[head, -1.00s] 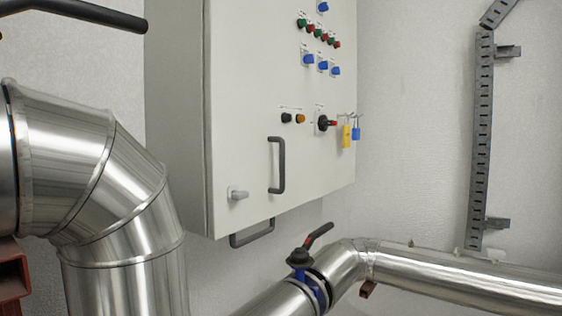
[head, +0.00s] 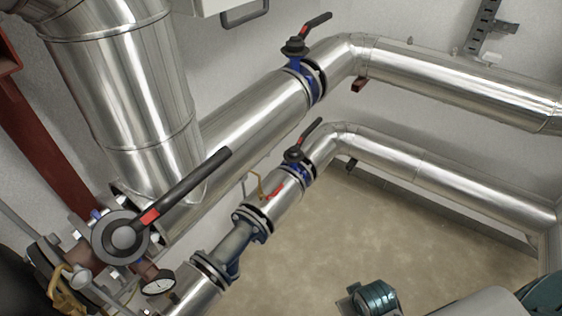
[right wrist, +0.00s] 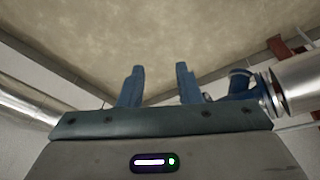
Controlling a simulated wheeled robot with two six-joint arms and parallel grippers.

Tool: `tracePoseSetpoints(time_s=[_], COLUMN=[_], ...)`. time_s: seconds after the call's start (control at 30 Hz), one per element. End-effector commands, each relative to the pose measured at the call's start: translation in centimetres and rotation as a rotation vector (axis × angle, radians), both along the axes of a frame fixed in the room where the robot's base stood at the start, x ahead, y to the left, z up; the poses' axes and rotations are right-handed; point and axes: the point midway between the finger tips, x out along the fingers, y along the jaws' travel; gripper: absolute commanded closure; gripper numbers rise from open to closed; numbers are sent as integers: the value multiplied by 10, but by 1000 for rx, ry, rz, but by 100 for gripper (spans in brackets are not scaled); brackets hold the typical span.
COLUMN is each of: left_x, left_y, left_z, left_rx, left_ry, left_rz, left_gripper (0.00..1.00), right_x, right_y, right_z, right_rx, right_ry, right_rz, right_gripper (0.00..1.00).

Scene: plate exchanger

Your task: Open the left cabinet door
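Only the bottom edge of the light grey cabinet (head: 208,5) shows at the top of the head view, with a dark bracket-shaped handle (head: 247,17) below it. The cabinet's door face is out of the frame. My right gripper (right wrist: 160,72) shows in the right wrist view with its two blue fingers apart and nothing between them. The cabinet is not recognisable in that view. My left gripper is not in view.
Shiny pipes (head: 440,85) run below the cabinet and to the right. A valve with a black lever (head: 185,187) stands at lower left. A red steel post (head: 45,150) is at the left. Bare floor (head: 345,240) lies at lower centre.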

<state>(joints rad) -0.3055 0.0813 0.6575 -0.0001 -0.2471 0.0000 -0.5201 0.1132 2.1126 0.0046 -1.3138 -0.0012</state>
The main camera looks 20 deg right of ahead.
Motion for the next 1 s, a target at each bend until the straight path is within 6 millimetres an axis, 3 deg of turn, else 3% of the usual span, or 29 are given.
tracePoseSetpoints(time_s=[0.17, 0.27, 0.47, 0.67, 0.77, 1.0], left_x=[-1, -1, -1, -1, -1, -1], left_y=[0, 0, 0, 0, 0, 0], left_z=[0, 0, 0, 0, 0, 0], left_rx=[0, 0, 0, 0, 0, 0], left_ry=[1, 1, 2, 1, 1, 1], left_rz=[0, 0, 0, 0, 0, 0], left_gripper=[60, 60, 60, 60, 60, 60], right_x=[8, 26, 73, 136, 177, 277], right_y=[7, 14, 24, 31, 34, 37], right_z=[61, 97, 125, 150, 170, 242], right_rx=[14, 41, 98, 159, 199, 294], right_ry=[-44, -90, -161, -246, -301, -450], right_rz=[20, 52, 121, 197, 243, 355], right_gripper=[69, 69, 69, 69, 69, 69])
